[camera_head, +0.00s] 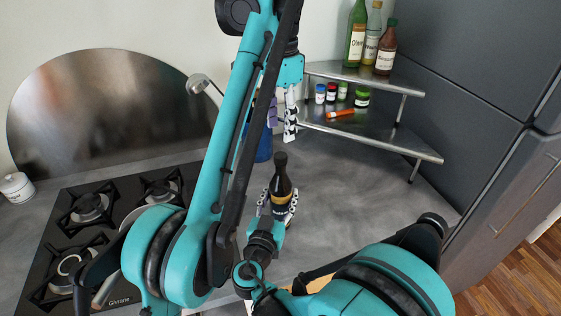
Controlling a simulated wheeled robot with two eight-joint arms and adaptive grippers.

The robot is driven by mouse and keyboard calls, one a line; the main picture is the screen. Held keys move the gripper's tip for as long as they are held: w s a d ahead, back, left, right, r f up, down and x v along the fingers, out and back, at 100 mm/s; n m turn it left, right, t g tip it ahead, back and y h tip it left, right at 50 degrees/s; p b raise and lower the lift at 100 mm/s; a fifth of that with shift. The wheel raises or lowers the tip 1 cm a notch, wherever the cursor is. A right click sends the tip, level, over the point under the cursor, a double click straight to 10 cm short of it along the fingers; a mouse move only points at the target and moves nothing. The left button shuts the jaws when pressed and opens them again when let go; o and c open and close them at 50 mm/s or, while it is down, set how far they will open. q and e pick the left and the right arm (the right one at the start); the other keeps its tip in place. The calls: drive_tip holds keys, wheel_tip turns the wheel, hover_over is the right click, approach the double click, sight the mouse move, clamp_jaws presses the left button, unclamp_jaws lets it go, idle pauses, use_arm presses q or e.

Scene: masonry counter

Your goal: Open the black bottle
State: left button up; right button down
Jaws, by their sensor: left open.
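The black bottle (282,186) is near the middle of the counter, nearly upright, with its dark cap (281,158) on. My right gripper (278,203) has its fingers on both sides of the bottle's lower body and looks shut on it. The bottle's base is hidden by the gripper, so I cannot tell whether it touches the counter. My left gripper (283,118) is open and empty, fingers pointing down, above the bottle and apart from the cap.
A two-tier metal corner shelf (410,149) at the back right carries tall bottles (357,34) and small jars (331,92). A gas hob (75,245) is at the left. A blue object (265,147) stands partly hidden behind my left arm. The counter right of the bottle is clear.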

sight(280, 155)
use_arm(q)
drive_tip(key=m, duration=0.6)
drive_tip(key=shift+m, duration=0.3)
drive_tip(key=m, duration=0.4)
drive_tip(key=shift+m, duration=0.4)
drive_tip(key=m, duration=0.9)
drive_tip(key=shift+w+f+m, duration=0.1)
drive_tip(key=shift+f+m, duration=0.2)
drive_tip(key=shift+f, duration=0.05)
wheel_tip(280, 155, down, 7)
drive_tip(key=shift+f, duration=0.15)
